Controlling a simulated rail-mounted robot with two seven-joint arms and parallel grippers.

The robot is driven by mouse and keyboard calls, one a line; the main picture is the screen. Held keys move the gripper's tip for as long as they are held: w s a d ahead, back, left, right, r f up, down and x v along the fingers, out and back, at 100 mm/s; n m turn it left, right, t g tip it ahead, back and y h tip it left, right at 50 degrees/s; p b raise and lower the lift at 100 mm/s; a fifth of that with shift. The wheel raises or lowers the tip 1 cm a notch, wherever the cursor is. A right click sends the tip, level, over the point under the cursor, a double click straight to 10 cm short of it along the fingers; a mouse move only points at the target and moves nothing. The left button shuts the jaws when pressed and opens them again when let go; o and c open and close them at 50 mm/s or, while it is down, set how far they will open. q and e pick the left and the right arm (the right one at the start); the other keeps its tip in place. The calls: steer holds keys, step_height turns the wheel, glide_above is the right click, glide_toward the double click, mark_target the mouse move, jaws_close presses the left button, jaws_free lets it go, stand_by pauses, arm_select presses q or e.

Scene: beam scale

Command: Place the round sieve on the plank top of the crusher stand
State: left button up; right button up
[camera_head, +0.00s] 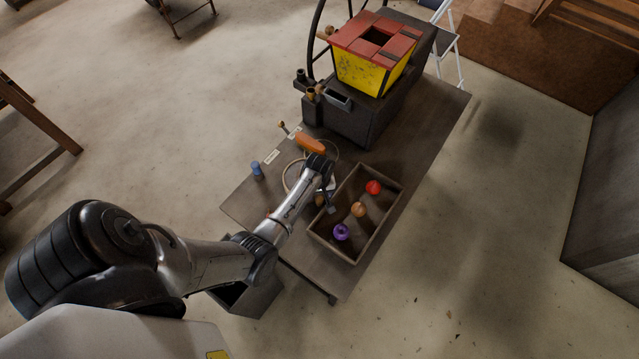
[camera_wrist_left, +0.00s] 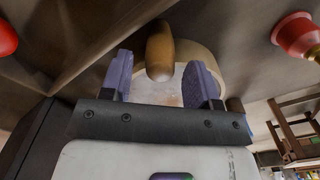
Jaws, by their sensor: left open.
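The round sieve (camera_head: 288,178) lies on the dark table, its pale ring partly hidden by my left arm. Its pale rim (camera_wrist_left: 208,52) also shows in the left wrist view, behind the fingers. My left gripper (camera_head: 327,198) is over the table beside the wooden tray. In the left wrist view its two purple-padded fingers (camera_wrist_left: 163,82) are apart, with a brown rounded wooden handle (camera_wrist_left: 160,48) in the gap. I cannot tell whether either finger touches it. The crusher (camera_head: 372,75), with a yellow hopper and red planks on top, stands at the table's far end. My right gripper is not in view.
The open wooden tray (camera_head: 384,222) holds a red, an orange-brown and a purple round object. An orange object (camera_head: 310,143), a blue-topped object (camera_head: 257,168) and small white labels lie near the table's left edge. A dark bin (camera_head: 245,298) stands below the near end.

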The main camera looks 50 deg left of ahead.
arm_select(q)
step_height(320, 180, up, 11)
steer(key=s+d+r+m+t, duration=0.1)
steer(key=s+d+r+m, duration=0.2)
steer(key=s+d+m, duration=0.4)
steer(key=s+d+r+m+t, duration=0.2)
steer(key=s+d+r+m, duration=0.2)
steer(key=s+d+m, duration=0.3)
steer(key=s+d, duration=0.4)
steer(key=s, duration=0.4)
steer(key=shift+s+d+m+t, duration=0.15)
steer(key=shift+d+m+t, duration=0.05)
steer(key=shift+m+t, duration=0.1)
